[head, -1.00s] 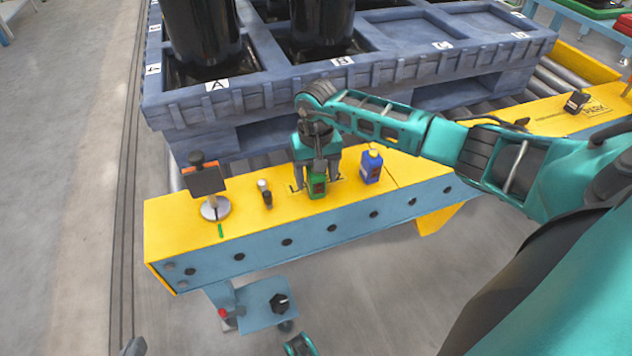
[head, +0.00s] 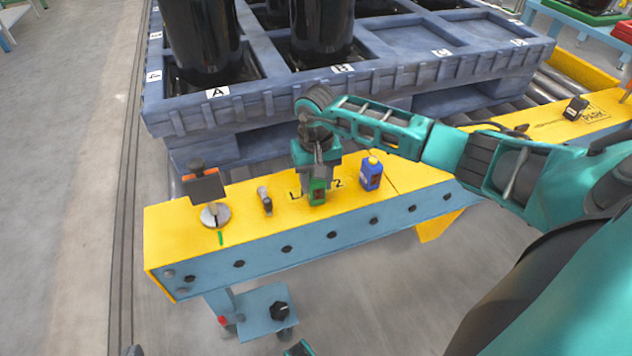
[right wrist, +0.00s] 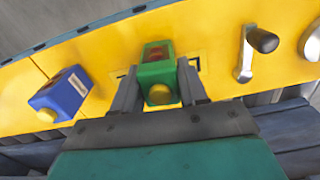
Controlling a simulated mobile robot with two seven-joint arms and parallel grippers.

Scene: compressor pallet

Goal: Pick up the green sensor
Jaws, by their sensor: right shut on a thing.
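The green sensor (head: 318,190), a small block with a dark red face and a yellow cap, stands at the label marking on the yellow beam top (head: 415,178). My right gripper (head: 318,184) comes down over it and is shut on it. In the right wrist view the green sensor (right wrist: 157,72) sits between the two grey fingers (right wrist: 158,88), with its yellow cap toward the palm. I see no clear gap below the sensor. Only small parts at the bottom edge of the head view may belong to my left arm; its jaws are not readable.
A blue sensor (head: 371,174) with a yellow cap stands close to the right of the green one. To the left are a small handled tool (head: 265,199) and a stand with a dark, orange-edged plate (head: 204,187). A blue-grey pallet (head: 290,88) with black cylinders lies behind.

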